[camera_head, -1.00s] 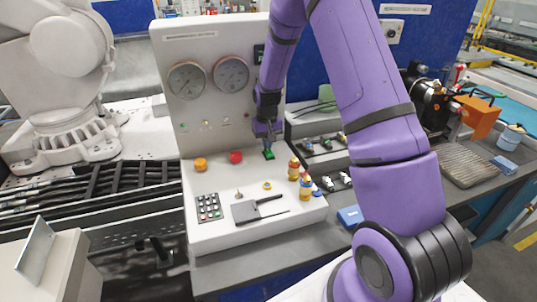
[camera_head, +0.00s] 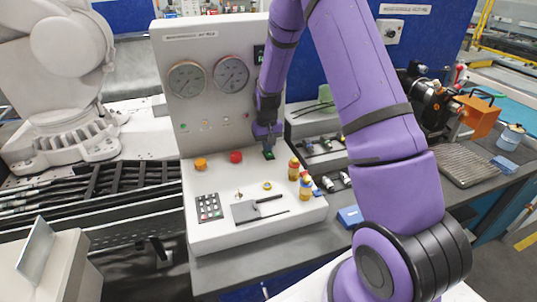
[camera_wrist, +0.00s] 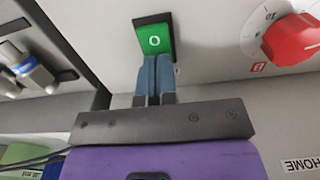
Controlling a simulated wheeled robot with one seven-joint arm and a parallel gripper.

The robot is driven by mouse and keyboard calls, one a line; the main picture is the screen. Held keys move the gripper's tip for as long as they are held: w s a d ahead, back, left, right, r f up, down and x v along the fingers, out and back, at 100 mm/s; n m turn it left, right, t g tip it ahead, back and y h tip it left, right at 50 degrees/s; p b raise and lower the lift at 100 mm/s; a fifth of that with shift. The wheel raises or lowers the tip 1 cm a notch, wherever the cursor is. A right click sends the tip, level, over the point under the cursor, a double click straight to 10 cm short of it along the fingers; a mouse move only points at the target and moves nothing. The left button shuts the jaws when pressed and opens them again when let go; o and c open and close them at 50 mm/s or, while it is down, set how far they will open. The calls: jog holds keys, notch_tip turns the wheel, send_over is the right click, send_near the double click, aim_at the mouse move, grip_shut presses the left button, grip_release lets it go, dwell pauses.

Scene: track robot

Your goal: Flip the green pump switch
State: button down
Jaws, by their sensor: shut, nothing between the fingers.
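The green pump switch (camera_head: 269,154) sits on the sloped top of the light grey control console, right of the red knob. In the wrist view it is a green rocker (camera_wrist: 154,40) with a white circle mark in a black frame. My gripper (camera_head: 268,148) points down at it from above. In the wrist view the two blue-grey fingers (camera_wrist: 154,70) are together with nothing between them. Their tips are at the rocker's near edge and overlap it in the picture; they seem to touch it.
A red knob (camera_head: 236,157) and an orange button (camera_head: 200,164) are left of the switch. A keypad (camera_head: 209,208) and a grey plate (camera_head: 245,212) lie nearer the front. Red-yellow bottle-like items (camera_head: 306,187) stand to the right. The upright gauge panel (camera_head: 185,125) rises behind.

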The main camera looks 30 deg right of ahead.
jog(key=shift+r, duration=3.45)
jog(key=shift+r, duration=0.15)
jog(key=s+a+r+n+t, duration=0.1)
jog(key=s+a+r, duration=0.2)
jog(key=s+r, duration=0.5)
jog(key=s+a+r+t, duration=0.15)
jog(key=s+r, duration=0.35)
jog(key=r, duration=0.8)
jog(key=s+a+r+t, duration=0.1)
jog(key=s+a+r, duration=0.1)
jog(key=s, duration=0.9)
jog(key=s+a+r+n+t, duration=0.1)
jog(key=s+r, duration=0.3)
jog(key=s, duration=0.7)
jog(key=shift+s+a+r+t, duration=0.25)
jog(key=shift+a+r+t, duration=0.1)
jog(key=shift+a, duration=0.4)
